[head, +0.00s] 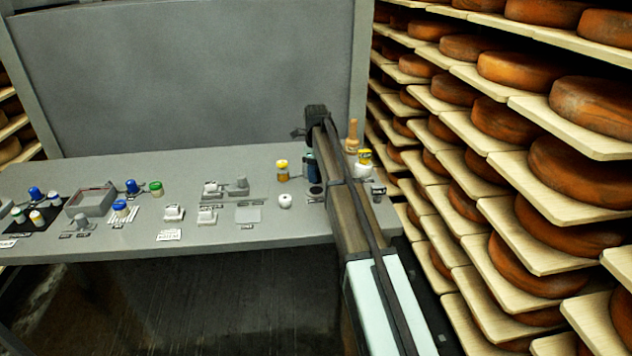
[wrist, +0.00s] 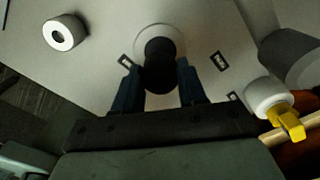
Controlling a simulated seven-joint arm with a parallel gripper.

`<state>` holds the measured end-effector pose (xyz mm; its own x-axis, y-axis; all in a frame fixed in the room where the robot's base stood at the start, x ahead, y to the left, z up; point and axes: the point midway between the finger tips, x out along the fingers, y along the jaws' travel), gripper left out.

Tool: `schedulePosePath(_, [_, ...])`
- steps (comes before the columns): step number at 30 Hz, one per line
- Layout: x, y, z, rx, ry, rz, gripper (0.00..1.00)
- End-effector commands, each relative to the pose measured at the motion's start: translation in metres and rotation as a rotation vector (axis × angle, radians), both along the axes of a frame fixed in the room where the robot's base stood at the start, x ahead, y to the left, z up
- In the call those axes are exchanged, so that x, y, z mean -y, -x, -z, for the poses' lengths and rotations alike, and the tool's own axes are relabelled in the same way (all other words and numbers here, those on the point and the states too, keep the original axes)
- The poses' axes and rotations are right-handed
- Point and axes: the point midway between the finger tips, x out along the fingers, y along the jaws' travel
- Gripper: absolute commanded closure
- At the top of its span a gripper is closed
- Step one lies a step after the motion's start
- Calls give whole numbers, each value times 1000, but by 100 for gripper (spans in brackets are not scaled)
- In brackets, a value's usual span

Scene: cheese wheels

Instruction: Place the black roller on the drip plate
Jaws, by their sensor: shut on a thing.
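The black roller (wrist: 160,65) is between the two blue fingers of my gripper (wrist: 157,70) in the wrist view. My gripper is shut on it. A pale round disc, which looks like the drip plate (wrist: 148,31), lies on the bench behind the roller and is partly covered by it. I cannot tell whether the roller touches the disc or hangs above it. In the head view my gripper (head: 312,170) is low over the right part of the bench, partly hidden by my arm. A dark round patch shows just below the fingers there.
On the grey bench (head: 110,242), a white ringed roll (head: 285,201) sits left of my gripper; it also shows in the wrist view (wrist: 65,33). A white pot (wrist: 265,93) with yellow top stands close right. Cheese shelves border the right.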

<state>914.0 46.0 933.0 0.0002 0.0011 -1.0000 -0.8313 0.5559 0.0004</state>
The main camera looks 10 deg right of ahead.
Motion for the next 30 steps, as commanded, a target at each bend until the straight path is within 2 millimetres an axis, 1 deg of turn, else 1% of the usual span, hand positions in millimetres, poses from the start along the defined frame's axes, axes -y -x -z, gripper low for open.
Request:
schedulePosePath(9, [0,0,34,-1,0,0,89])
schedulePosePath(22, [0,0,39,-1,-1,0,89])
schedulePosePath(23, [0,0,39,0,0,0,57])
schedulePosePath(30, [0,0,38,0,0,0,34])
